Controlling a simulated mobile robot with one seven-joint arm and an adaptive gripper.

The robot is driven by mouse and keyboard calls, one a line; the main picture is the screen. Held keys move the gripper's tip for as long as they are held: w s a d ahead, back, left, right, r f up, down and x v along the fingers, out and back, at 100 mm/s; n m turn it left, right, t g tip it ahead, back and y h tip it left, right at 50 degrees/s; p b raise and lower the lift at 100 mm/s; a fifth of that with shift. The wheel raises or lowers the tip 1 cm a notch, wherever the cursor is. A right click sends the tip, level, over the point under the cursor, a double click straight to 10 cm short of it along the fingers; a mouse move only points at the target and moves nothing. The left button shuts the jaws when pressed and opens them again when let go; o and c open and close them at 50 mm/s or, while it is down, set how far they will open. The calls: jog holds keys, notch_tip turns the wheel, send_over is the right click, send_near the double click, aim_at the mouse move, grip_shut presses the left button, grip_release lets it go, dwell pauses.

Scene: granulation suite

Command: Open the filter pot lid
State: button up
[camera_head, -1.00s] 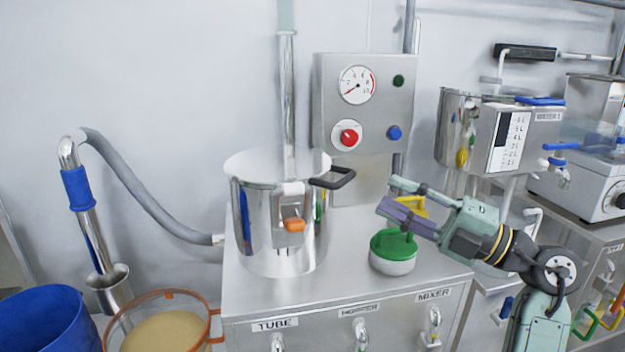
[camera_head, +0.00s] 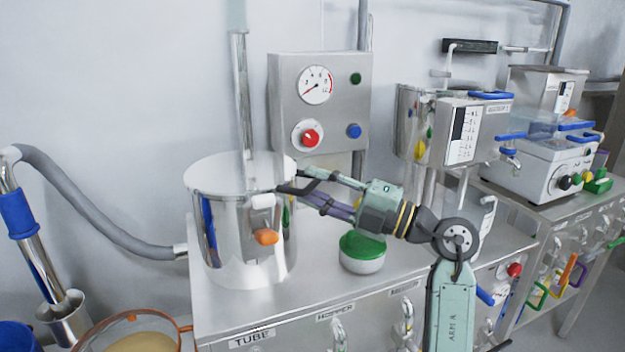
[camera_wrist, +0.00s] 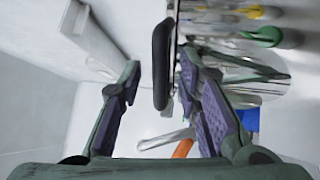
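The steel filter pot (camera_head: 245,245) stands on the left of the steel cabinet top. Its flat round lid (camera_head: 222,174) lies level on the rim. An orange-tipped latch (camera_head: 266,237) is on the pot's front; its orange part also shows in the wrist view (camera_wrist: 182,148). My gripper (camera_head: 303,190) is at the right edge of the lid, at the height of its black handle (camera_wrist: 161,65). In the wrist view the purple-padded fingers are apart, with the handle between them and a gap on each side. In the head view the fingers partly hide the handle.
A white tub with a green lid (camera_head: 362,252) stands below my gripper. A control box (camera_head: 325,100) with a gauge and red knob is behind. A vertical pipe (camera_head: 242,95) rises by the pot. A steel hopper (camera_head: 412,120) is at right.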

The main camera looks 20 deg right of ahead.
jog(key=shift+w+a+r, duration=0.1)
jog(key=shift+w+a, duration=0.35)
grip_shut()
dwell(0.7)
